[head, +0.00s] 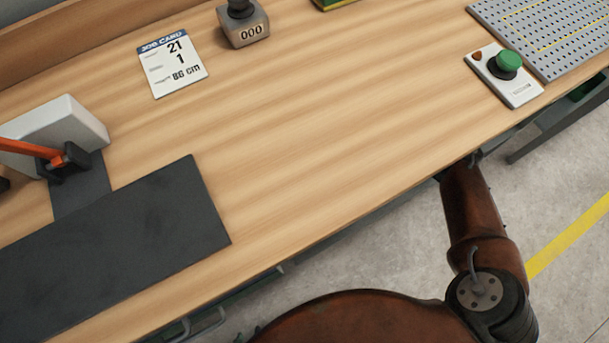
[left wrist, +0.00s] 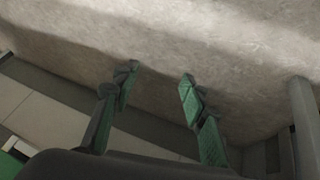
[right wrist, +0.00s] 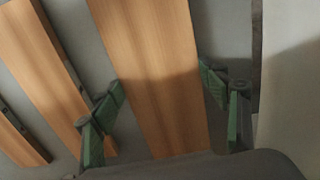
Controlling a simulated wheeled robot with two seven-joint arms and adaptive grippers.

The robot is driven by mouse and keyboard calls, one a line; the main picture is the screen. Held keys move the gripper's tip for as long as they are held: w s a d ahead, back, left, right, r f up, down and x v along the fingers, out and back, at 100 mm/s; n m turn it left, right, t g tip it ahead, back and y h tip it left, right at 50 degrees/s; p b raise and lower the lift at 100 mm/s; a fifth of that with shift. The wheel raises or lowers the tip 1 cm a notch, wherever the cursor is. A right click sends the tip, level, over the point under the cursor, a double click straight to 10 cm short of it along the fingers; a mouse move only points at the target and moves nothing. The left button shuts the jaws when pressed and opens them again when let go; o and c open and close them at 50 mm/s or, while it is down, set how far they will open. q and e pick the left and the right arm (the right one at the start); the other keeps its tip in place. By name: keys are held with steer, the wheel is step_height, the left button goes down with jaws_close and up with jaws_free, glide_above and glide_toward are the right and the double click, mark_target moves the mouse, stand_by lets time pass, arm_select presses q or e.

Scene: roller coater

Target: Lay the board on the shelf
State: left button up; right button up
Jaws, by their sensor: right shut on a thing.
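In the right wrist view a light wooden board (right wrist: 160,65) runs between the two fingers of my right gripper (right wrist: 163,85). The gripper is shut on it across its width. The board's far end runs out of the frame. My left gripper (left wrist: 158,80) is open and empty in the left wrist view, with grey floor behind its fingers. The head view shows neither the board nor clear fingers. I cannot make out a shelf for certain in any view.
More wooden pieces (right wrist: 45,75) lie left of the board, with grey strips between. The head view shows a wooden bench (head: 290,130) with a black mat (head: 120,250), an orange-handled tool (head: 50,155), a job card (head: 172,66), a counter (head: 243,25) and a green button (head: 508,62). The bench's middle is clear.

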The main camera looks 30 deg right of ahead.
steer(key=shift+w+a, duration=0.1)
steer(key=shift+w, duration=0.2)
steer(key=shift+f, duration=0.15)
step_height(320, 180, down, 2)
steer(key=shift+f+b, duration=0.1)
steer(key=shift+b, duration=0.7)
arm_select(q)
steer(key=shift+w+a+f+t+b, duration=0.15)
steer(key=shift+f+t, duration=0.1)
steer(key=shift+f, duration=0.4)
steer(key=shift+a+f+t+b, duration=0.15)
steer(key=shift+f+t, duration=0.15)
steer(key=shift+f, duration=0.3)
steer(key=shift+w+a+f+t, duration=0.15)
steer(key=shift+f+t, duration=0.1)
steer(key=shift+f, duration=0.4)
arm_select(e)
steer(key=shift+f, duration=0.4)
steer(key=shift+f, duration=0.15)
arm_select(q)
steer(key=shift+f, duration=0.15)
arm_select(e)
steer(key=o, duration=1.5)
steer(key=shift+c, duration=0.2)
